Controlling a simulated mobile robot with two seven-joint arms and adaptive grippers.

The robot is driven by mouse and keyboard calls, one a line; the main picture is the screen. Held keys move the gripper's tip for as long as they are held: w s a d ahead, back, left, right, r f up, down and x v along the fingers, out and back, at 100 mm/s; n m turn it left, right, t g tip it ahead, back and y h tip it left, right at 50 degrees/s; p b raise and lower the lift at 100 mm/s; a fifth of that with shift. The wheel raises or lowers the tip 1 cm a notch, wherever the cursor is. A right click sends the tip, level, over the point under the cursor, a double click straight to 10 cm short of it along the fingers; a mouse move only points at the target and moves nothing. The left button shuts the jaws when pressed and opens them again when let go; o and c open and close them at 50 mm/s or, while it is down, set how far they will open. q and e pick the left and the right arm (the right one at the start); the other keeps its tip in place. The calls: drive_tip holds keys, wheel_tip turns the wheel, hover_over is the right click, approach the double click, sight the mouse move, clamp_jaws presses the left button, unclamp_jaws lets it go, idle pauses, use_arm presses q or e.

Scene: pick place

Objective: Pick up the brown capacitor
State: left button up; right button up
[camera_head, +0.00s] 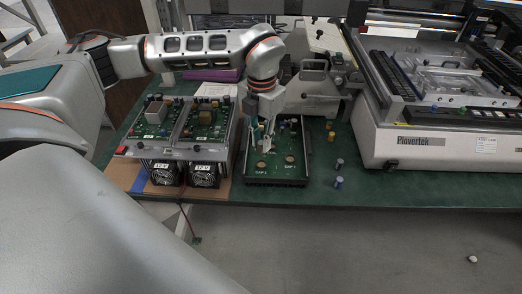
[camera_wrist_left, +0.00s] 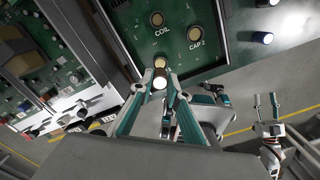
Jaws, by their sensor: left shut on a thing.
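My left gripper (camera_head: 264,143) is over the green circuit board in the black tray (camera_head: 276,182). It is shut on a small cylinder (camera_wrist_left: 160,77) with a bright pale end, which shows between the fingertips in the left wrist view. This looks like the brown capacitor, but glare and small size hide its colour. Two round gold sockets, at COIL (camera_wrist_left: 157,19) and CAP 2 (camera_wrist_left: 195,33), show bare. My right gripper (camera_wrist_left: 266,101) shows small in the left wrist view, its fingers apart and empty. It is not in the head view.
A blue capacitor (camera_head: 338,182) and a grey one (camera_head: 339,163) stand on the green table right of the tray. Two yellowish parts (camera_head: 330,131) stand behind them. A power supply unit with fans (camera_head: 204,175) is left.

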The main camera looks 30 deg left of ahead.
sight(261, 142)
use_arm(q)
wheel_tip(261, 142, up, 14)
drive_tip(key=p, duration=0.1)
drive_tip(key=shift+f, duration=0.1)
drive_tip(key=shift+r+p, duration=1.05)
drive_tip(key=shift+p, duration=0.15)
drive_tip(key=shift+r+p, duration=0.65)
drive_tip(key=shift+p, duration=0.05)
drive_tip(key=shift+r+p, duration=0.3)
drive_tip(key=shift+p, duration=0.05)
idle(0.4)
